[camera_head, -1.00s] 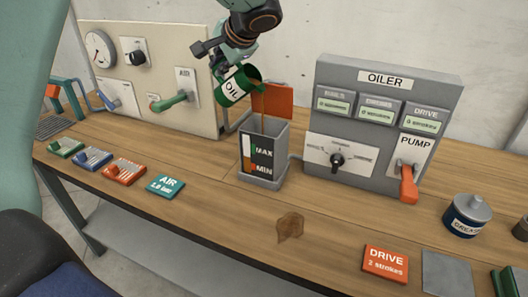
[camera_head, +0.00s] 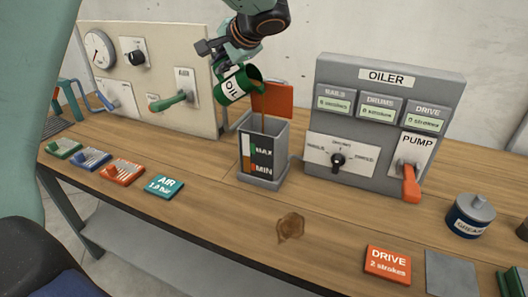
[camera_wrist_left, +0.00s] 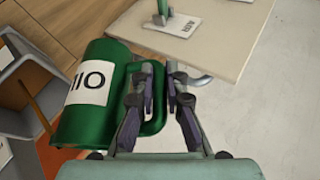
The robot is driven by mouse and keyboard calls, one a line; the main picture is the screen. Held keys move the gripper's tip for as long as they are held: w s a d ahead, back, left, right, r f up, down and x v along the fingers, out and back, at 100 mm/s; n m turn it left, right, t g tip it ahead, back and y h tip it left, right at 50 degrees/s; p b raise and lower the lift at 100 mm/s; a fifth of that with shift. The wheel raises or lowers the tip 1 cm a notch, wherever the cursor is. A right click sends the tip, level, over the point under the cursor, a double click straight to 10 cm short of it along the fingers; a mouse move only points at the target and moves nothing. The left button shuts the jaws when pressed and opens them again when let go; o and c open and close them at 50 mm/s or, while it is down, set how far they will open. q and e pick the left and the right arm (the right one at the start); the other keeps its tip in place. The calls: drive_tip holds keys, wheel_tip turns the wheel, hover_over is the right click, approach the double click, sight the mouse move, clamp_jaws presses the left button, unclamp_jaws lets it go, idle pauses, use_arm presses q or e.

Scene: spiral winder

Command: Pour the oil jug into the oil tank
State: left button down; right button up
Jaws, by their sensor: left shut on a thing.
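The green oil jug (camera_head: 236,86) with its white OIL label is tilted toward the right above the oil tank. A thin brown stream of oil (camera_head: 263,124) runs from its mouth into the tank. The grey oil tank (camera_head: 262,181) stands on the bench with its orange lid (camera_head: 273,99) raised at the back. Its front gauge shows a brown column beside the MAX and MIN marks. My left gripper (camera_head: 220,58) is shut on the jug's handle. The jug (camera_wrist_left: 88,108) also shows in the left wrist view, with the fingers (camera_wrist_left: 160,100) at its handle. My right gripper is not in view.
A grey OILER panel (camera_head: 380,125) with an orange PUMP lever (camera_head: 411,183) stands right of the tank. A beige AIR panel (camera_head: 155,55) stands at the left. Coloured cards lie along the front, and a brown stain (camera_head: 290,228) marks the wood.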

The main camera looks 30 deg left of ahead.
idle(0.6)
use_arm(q)
drive_tip(key=shift+d+y+b, duration=0.1)
drive_tip(key=shift+y+b, duration=0.2)
drive_tip(key=shift+b, duration=0.3)
drive_tip(key=shift+d+r, duration=0.1)
drive_tip(key=shift+b, duration=0.3)
idle(0.6)
drive_tip(key=shift+d+y+b, duration=0.2)
drive_tip(key=shift+y+b, duration=0.3)
drive_tip(key=shift+b, duration=0.1)
